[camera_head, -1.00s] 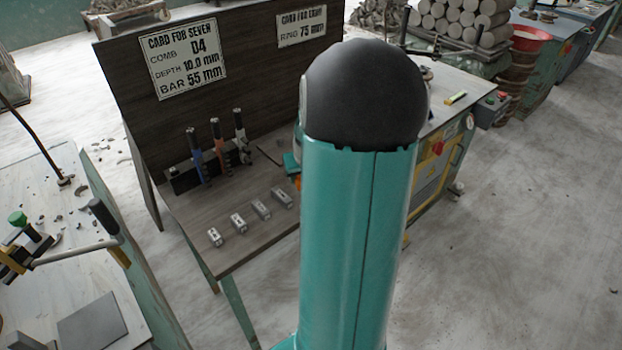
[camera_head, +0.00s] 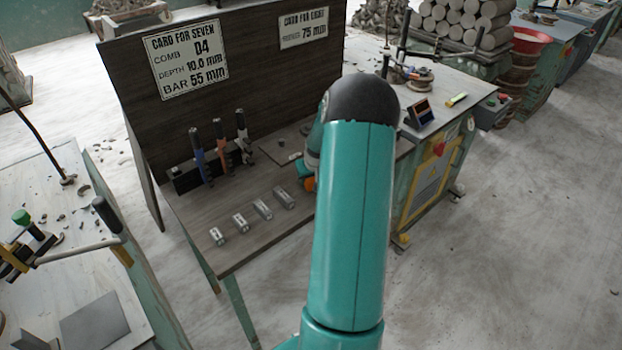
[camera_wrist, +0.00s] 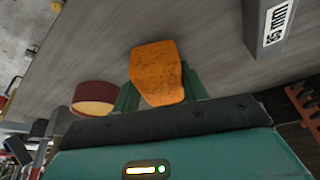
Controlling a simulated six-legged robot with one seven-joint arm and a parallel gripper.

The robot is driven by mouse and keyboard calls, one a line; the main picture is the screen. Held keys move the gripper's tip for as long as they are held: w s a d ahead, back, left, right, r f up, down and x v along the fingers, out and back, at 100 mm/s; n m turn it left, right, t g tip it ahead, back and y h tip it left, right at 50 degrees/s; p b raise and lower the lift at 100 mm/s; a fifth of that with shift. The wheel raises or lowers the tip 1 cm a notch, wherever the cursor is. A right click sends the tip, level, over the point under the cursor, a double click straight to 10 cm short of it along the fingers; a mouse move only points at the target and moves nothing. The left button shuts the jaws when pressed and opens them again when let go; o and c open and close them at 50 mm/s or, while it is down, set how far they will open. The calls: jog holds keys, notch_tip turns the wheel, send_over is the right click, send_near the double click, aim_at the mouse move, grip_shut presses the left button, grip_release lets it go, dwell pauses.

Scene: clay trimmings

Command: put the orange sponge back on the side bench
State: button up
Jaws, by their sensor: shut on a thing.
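The orange sponge (camera_wrist: 157,72) is between the green fingers of my gripper (camera_wrist: 160,88) in the wrist view. My gripper is shut on it, and the dark wooden bench top (camera_wrist: 200,35) lies beyond; I cannot tell whether the sponge touches it. In the head view a small orange patch of the sponge (camera_head: 309,184) shows at the left edge of my arm, over the right part of the dark bench (camera_head: 235,247). My arm hides most of the gripper there. I cannot tell which bench is the side bench.
Several labelled metal bars (camera_head: 263,209) lie along the dark bench. A rack of combs (camera_head: 220,150) stands behind them, before an upright board with cards (camera_head: 187,60). A pale workbench (camera_head: 60,250) is at left. Another bench (camera_head: 440,105) behind my arm holds a small dark device (camera_head: 421,114).

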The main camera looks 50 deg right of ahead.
jog(key=shift+f, duration=0.25)
jog(key=o, duration=1)
jog(key=shift+f, duration=0.1)
jog(key=shift+o, duration=0.2)
jog(key=v, duration=1.2)
jog(key=w+a+r+n, duration=0.2)
jog(key=a+r, duration=0.5)
jog(key=a, duration=0.6)
jog(key=w+a+r+n, duration=0.1)
jog(key=a+r+n, duration=0.1)
jog(key=a+r, duration=0.8)
jog(key=s+a+n+t+y, duration=0.1)
jog(key=s+a, duration=0.5)
jog(key=a, duration=0.5)
jog(key=s+a+r+n+t+y, duration=0.1)
jog(key=s+a+n, duration=0.1)
jog(key=s+a, duration=0.5)
jog(key=a, duration=0.4)
jog(key=shift+a+r+y, duration=0.3)
jog(key=shift+a, duration=0.1)
